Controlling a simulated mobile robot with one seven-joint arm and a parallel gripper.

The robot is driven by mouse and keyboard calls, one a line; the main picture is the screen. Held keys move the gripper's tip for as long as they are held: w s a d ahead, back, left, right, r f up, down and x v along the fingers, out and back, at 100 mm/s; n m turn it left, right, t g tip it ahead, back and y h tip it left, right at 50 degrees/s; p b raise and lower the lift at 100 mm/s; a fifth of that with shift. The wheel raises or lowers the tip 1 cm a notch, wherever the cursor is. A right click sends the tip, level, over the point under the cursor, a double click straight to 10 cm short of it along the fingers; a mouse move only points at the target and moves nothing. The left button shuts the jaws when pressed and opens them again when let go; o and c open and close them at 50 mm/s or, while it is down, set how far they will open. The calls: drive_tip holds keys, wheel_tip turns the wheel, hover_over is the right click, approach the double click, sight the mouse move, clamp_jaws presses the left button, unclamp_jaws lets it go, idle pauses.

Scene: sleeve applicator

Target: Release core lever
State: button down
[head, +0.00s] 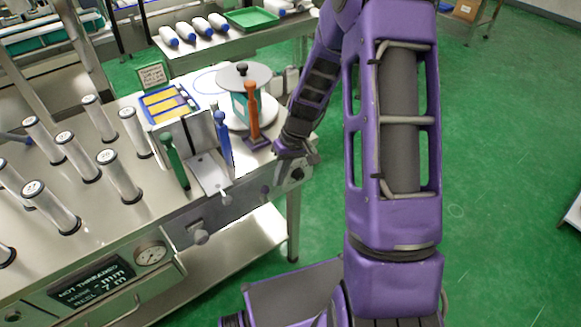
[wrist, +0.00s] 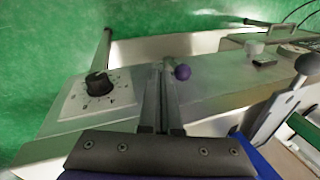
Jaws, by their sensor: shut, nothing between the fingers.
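A purple ball knob (wrist: 182,72) sits at the front of the machine's steel edge, just right of my fingertips in the wrist view. It also shows small in the head view (head: 265,190). My gripper (wrist: 162,78) is shut with its fingers together and nothing held. The fingertips are very near the knob; I cannot tell whether they touch. In the head view my gripper (head: 279,164) hangs at the right end of the steel bench. Upright green (head: 175,160), blue (head: 223,138) and orange (head: 252,112) handles stand to its left. No label shows which one is the core lever.
A black dial (wrist: 98,85) on a white plate lies left of my fingers in the wrist view. A grey ball-ended lever (wrist: 307,63) rises at the right. A round drum (head: 246,95) and several clear tubes stand on the bench.

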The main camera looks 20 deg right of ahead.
sight(264, 190)
drive_tip(key=shift+a+f, duration=0.1)
drive_tip(key=shift+a, duration=0.4)
drive_tip(key=shift+s+a+h, duration=0.2)
drive_tip(key=shift+a+h, duration=0.25)
drive_tip(key=shift+h, duration=0.05)
drive_tip(key=shift+s+a+r+t+h+p, duration=0.2)
drive_tip(key=shift+a+r+t+h+p, duration=0.15)
drive_tip(key=shift+a+h, duration=0.25)
drive_tip(key=shift+s+a+f+t+h, duration=0.1)
drive_tip(key=shift+s+a+t+h, duration=0.1)
drive_tip(key=shift+a+h, duration=0.3)
drive_tip(key=shift+s+a+t+h, duration=0.15)
drive_tip(key=shift+a+h, duration=0.25)
drive_tip(key=shift+h, duration=0.2)
drive_tip(key=shift+s+a+f, duration=0.1)
drive_tip(key=shift+s+a, duration=0.05)
drive_tip(key=shift+a, duration=0.3)
drive_tip(key=shift+s+a+f, duration=0.1)
drive_tip(key=shift+a, duration=0.35)
drive_tip(key=shift+s+a+f, duration=0.2)
drive_tip(key=shift+a+f, duration=0.1)
drive_tip(key=shift+a, duration=0.3)
drive_tip(key=shift+s+a+f, duration=0.15)
drive_tip(key=shift+a+f, duration=0.1)
drive_tip(key=shift+a, duration=0.35)
drive_tip(key=shift+b, duration=0.3)
